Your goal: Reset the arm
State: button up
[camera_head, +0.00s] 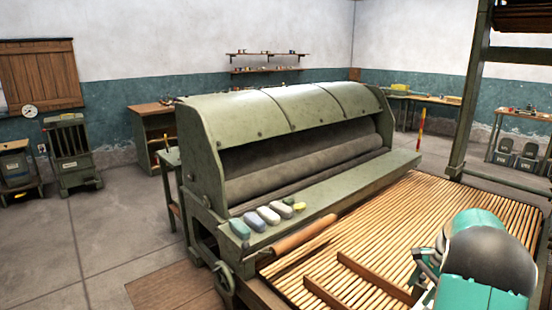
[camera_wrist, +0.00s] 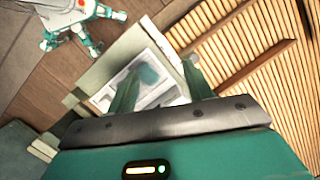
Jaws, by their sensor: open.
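My arm (camera_head: 485,262), teal with a dark rounded cover, reaches into the lower right of the head view, over the slatted wooden lattice. In the wrist view my gripper (camera_wrist: 160,82) points down with its two teal fingers apart. I see nothing held between them. Beyond the fingers is a pale tray or panel (camera_wrist: 168,58) with a teal patch (camera_wrist: 148,75) on it; I cannot tell how far below the fingers it lies. The gripper's fingertips are not clear in the head view.
The lattice apron (camera_head: 400,225) of wooden slats adjoins a green roller machine (camera_head: 285,120). Several blocks (camera_head: 268,215) rest on the machine's front ledge. A dark green post (camera_head: 470,100) stands at the right. Open floor (camera_head: 80,240) lies at the left. My legged body shows at the wrist view's upper left.

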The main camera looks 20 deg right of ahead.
jog(key=a+r+n+t+h, duration=0.1)
jog(key=a+r+n, duration=0.3)
jog(key=a+r, duration=0.65)
jog(key=a+r+n+h, duration=0.2)
jog(key=a+r+n, duration=0.3)
jog(key=a, duration=1)
jog(key=s+a+r+n+t, duration=0.1)
jog(key=s+a+n+t, duration=0.2)
jog(key=s+a+n, duration=0.6)
jog(key=shift+s+a+r, duration=0.35)
jog(key=shift+s+a, duration=2.45)
jog(key=shift+a, duration=1.3)
